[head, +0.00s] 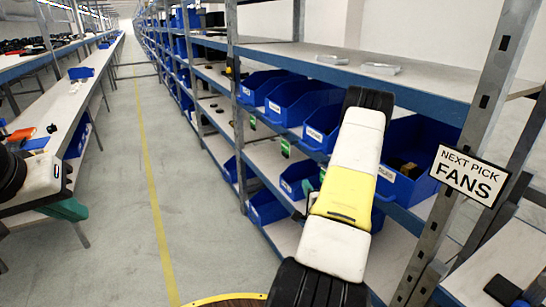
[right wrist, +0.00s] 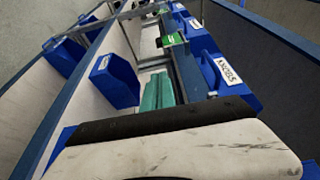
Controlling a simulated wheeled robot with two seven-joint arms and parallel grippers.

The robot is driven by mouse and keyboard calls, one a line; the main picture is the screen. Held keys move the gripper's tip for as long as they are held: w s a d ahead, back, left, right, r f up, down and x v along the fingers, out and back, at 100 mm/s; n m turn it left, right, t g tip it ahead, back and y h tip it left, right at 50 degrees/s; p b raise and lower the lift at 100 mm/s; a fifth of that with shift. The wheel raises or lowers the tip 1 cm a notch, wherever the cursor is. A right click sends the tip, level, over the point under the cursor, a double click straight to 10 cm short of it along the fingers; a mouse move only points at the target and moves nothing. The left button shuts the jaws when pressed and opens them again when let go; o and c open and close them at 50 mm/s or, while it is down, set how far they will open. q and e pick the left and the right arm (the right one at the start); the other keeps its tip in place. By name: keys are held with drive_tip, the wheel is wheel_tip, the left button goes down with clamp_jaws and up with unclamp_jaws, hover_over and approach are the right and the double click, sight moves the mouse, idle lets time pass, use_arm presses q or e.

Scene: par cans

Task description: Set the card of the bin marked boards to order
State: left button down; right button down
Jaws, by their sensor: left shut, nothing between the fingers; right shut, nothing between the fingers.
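Small green cards hang along the shelf edge under the upper blue bins. One card (head: 285,147) shows in the head view, and a green card (right wrist: 174,40) is just beyond my right gripper (right wrist: 158,92) in the right wrist view. Whether they touch I cannot tell. The right gripper's teal fingers are shut and empty, mostly hidden behind my forearm in the head view. A bin label (right wrist: 228,70) near it seems to read knobs. I cannot make out a label reading boards. My left gripper (head: 68,209) is shut and empty at the far left.
A grey upright with a sign (head: 469,174) reading "NEXT PICK FANS" stands right of my right arm. Blue bins (head: 268,208) sit on the lower shelf. A long workbench (head: 85,93) runs along the left. The aisle floor (head: 120,165) between is clear.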

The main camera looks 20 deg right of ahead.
drive_tip(key=shift+w, duration=0.1)
approach(285, 149)
drive_tip(key=w+d+f, duration=0.3)
drive_tip(key=w+d, duration=0.1)
drive_tip(key=w, duration=0.1)
drive_tip(key=shift+w+d, duration=0.35)
idle(0.4)
